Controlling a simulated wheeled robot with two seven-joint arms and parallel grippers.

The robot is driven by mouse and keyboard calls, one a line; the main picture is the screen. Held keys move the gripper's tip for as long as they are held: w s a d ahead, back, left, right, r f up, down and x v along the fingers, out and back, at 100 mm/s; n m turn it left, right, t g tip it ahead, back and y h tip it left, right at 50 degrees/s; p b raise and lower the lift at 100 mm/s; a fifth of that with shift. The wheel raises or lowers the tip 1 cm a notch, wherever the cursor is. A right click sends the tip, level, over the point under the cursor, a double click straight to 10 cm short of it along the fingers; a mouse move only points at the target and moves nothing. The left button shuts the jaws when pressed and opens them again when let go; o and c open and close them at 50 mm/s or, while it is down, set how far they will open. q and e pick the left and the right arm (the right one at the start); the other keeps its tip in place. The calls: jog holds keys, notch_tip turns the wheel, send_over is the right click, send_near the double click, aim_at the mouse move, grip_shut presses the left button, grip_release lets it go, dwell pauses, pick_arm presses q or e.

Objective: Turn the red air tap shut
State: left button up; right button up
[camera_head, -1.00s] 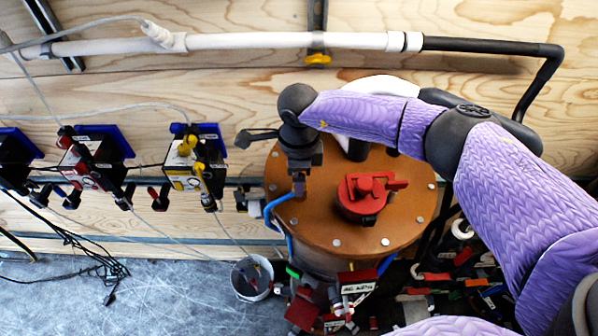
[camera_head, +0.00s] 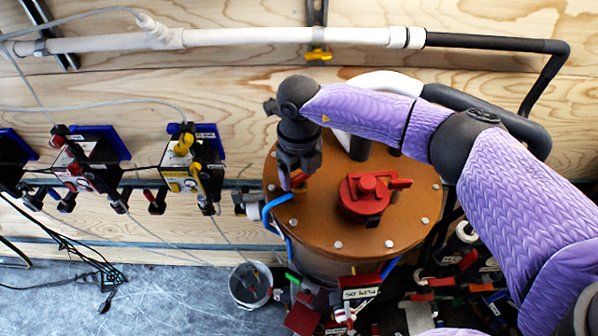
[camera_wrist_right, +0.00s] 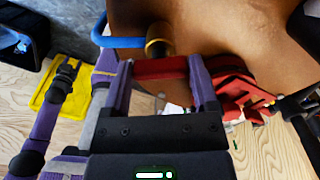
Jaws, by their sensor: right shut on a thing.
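The red air tap (camera_wrist_right: 160,68) shows in the right wrist view as a red bar beside a brass fitting (camera_wrist_right: 158,45) with a blue hose (camera_wrist_right: 122,42). My right gripper (camera_wrist_right: 178,70) is shut on this red bar, with one purple finger on each side. In the head view my right gripper (camera_head: 293,180) is at the left edge of the brown tank lid (camera_head: 310,225), above the blue hose, and mostly hides the tap. A purple arm with a dark end (camera_wrist_right: 65,72) shows at the left of the right wrist view, probably my left gripper; its jaws are too small to read.
A larger red valve (camera_head: 365,195) stands on the lid, right of my gripper. Cluttered tools surround the tank's base, with a bucket (camera_head: 250,285) at its left. Black and yellow devices (camera_head: 190,170) hang on the wooden wall. The grey floor (camera_head: 170,300) at lower left is mostly clear.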

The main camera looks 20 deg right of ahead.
aim_at(299, 173)
jog(key=m, duration=0.3)
jog(key=shift+r+m, duration=0.1)
jog(key=shift+m, duration=0.2)
jog(key=shift+w+m+b, duration=0.1)
jog(key=shift+m+b, duration=0.3)
jog(key=shift+m, duration=1.1)
jog(key=o, duration=1.1)
jog(key=shift+r, duration=0.1)
notch_tip(299, 173, up, 9)
jog(key=shift+f+b, duration=0.15)
jog(key=shift+b, duration=1)
jog(key=shift+r, duration=0.5)
